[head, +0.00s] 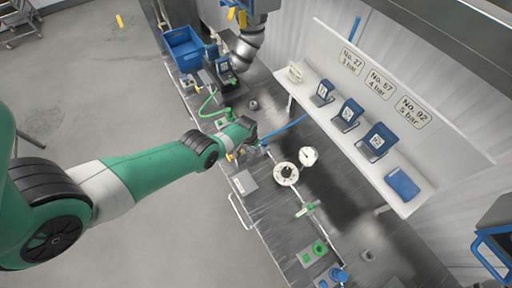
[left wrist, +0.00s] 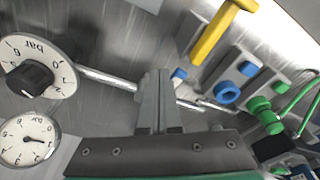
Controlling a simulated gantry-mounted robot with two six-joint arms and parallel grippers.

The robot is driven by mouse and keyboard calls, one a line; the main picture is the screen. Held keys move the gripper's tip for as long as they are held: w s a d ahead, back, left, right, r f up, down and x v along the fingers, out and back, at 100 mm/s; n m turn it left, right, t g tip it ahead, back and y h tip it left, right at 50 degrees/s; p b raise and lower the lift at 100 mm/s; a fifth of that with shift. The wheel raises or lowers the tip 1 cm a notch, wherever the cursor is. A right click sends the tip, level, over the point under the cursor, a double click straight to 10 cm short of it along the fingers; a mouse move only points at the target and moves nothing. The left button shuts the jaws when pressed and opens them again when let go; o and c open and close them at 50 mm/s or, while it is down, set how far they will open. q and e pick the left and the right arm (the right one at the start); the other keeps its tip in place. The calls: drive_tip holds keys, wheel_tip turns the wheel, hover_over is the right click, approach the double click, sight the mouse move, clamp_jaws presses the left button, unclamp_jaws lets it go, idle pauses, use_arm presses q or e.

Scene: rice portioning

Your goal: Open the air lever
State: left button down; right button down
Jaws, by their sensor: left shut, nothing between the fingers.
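A small bit of yellow (head: 230,157) shows just below my left gripper in the head view. My left gripper (head: 251,132) is over the metal bench. In the left wrist view its fingers (left wrist: 157,100) are shut with nothing between them. They are apart from the yellow handle, to its lower left. My right gripper is not in view.
A round bar dial with a black knob (left wrist: 30,78) and a pressure gauge (left wrist: 28,138) stand left of the fingers. A blue fitting (left wrist: 228,94) and a green fitting (left wrist: 265,115) are at right. A white shelf (head: 440,165) with blue stands is along the wall.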

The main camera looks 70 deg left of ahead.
use_arm(q)
drive_tip(key=shift+s+a+f+b, duration=0.1)
drive_tip(key=shift+a+b, duration=0.4)
drive_tip(key=shift+a, duration=0.65)
